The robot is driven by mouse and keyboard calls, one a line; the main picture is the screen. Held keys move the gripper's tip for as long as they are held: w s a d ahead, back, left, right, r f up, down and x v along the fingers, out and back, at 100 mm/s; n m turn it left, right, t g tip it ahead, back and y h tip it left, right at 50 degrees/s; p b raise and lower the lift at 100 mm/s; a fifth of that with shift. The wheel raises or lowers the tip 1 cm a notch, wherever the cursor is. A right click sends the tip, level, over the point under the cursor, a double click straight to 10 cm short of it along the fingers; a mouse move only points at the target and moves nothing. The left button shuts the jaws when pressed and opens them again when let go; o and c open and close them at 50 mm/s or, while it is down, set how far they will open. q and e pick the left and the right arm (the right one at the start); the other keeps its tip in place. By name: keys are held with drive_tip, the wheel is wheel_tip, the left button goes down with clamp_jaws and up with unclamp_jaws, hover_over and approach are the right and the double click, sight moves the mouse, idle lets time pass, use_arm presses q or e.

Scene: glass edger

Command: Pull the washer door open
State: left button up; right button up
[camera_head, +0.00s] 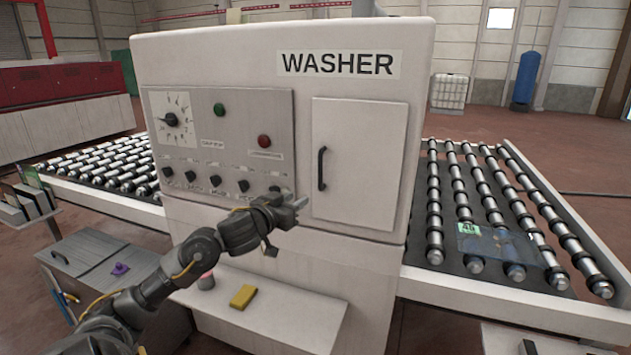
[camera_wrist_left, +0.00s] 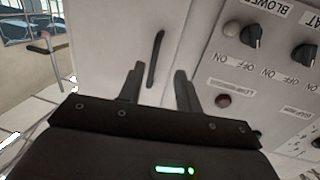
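The washer (camera_head: 225,60) is a large light grey cabinet in the middle of the head view. Its door (camera_head: 360,150) is a flat panel on the right of the front, and it looks shut. A dark vertical handle (camera_head: 321,168) is on the door's left side. My left gripper (camera_head: 303,199) is in front of the washer, low and left of the handle. In the left wrist view the handle (camera_wrist_left: 156,58) shows between and beyond the two open fingers (camera_wrist_left: 158,85), which appear apart from it. My right gripper is not in view.
A control panel (camera_head: 240,110) with knobs and buttons is left of the door. A shelf (camera_head: 270,310) below holds a yellow sponge-like block (camera_head: 243,296). Roller conveyors stand on the left (camera_head: 100,165) and right (camera_head: 500,210). A glass piece (camera_head: 498,243) lies on the right rollers.

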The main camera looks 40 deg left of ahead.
sight(319, 172)
use_arm(q)
drive_tip(key=shift+t, duration=0.3)
drive_tip(key=w+r, duration=0.1)
drive_tip(key=w, duration=0.2)
drive_tip(key=w+r+p, duration=0.1)
drive_tip(key=w, duration=0.3)
drive_tip(key=w+a+r+p, duration=0.1)
drive_tip(key=w, duration=0.2)
drive_tip(key=shift+w+a+r, duration=0.1)
drive_tip(key=shift+w+r, duration=0.15)
drive_tip(key=shift+r, duration=0.1)
drive_tip(key=shift+c, duration=0.2)
clamp_jaws()
